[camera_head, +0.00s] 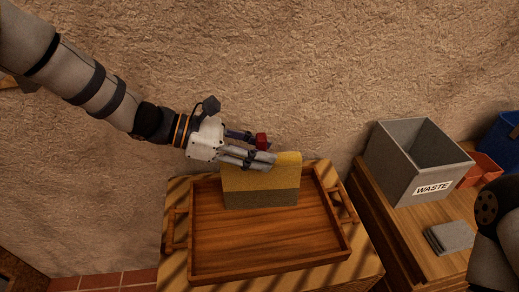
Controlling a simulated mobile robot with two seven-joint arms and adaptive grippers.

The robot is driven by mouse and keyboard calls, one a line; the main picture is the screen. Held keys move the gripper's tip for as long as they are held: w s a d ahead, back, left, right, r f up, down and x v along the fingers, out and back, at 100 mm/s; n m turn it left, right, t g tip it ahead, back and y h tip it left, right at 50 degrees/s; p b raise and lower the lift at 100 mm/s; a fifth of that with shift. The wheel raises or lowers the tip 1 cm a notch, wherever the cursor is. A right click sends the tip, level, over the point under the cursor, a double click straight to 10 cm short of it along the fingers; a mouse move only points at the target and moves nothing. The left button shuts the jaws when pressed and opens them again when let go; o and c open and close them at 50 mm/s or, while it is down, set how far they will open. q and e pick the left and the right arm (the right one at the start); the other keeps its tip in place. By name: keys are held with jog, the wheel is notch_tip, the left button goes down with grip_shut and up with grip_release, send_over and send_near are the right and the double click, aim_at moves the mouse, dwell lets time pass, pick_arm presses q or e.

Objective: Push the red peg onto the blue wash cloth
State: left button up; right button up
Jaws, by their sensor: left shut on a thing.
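The red peg (263,141) shows as a small red piece at the fingertips of my left gripper (262,150). My left gripper is shut on it, and the fingers hide part of it. The gripper is in front of the top edge of a yellow and olive block (261,182), above the wooden tray. I see no clearly blue wash cloth; a folded grey cloth (450,237) lies on the right table. My right gripper is out of view.
The wooden tray (222,262) with raised rims and side handles sits on a striped table (350,270). A grey WASTE bin (402,175), an orange-red container (481,171) and a blue bin (497,141) stand at right. My right arm shows at the right edge.

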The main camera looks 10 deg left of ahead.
aim_at(259, 137)
pick_arm(q)
notch_tip(259, 137, up, 4)
jog(key=shift+s+a+p, duration=0.1)
jog(key=shift+s+p, duration=0.05)
jog(key=shift+p, duration=0.2)
jog(key=s+a+r+p, duration=0.4)
jog(key=s+r, duration=0.4)
jog(key=s, duration=0.4)
jog(key=shift+s+a+r, duration=0.3)
jog(key=shift+s+a, duration=0.05)
jog(key=shift+a, duration=0.15)
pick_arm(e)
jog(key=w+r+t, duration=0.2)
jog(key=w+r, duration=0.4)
